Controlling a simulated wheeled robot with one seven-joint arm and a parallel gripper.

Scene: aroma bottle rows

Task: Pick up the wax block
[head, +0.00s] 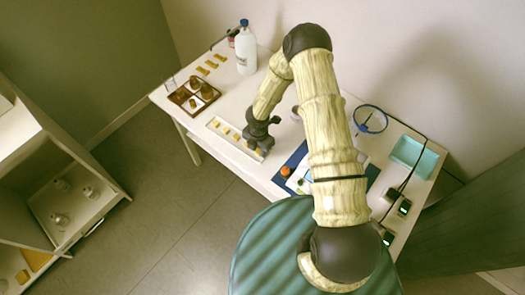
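A long white tray (211,124) lies near the front edge of the white table. Several small yellow blocks, which look like wax, sit in a row on it; one yellow block (227,131) shows clearly left of my gripper. My dark gripper (258,149) points down at the tray's right end, over or beside the blocks there. The fingertips are small and dark, so I cannot tell whether they are apart or hold anything. Any block directly under the gripper is mostly hidden.
A brown divided box (172,97) with amber bottles stands at the table's left. A white bottle (245,52) and yellow strips (212,64) are behind. Right are an orange round thing (286,171), a blue mat (279,180) and a teal tray (427,163).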

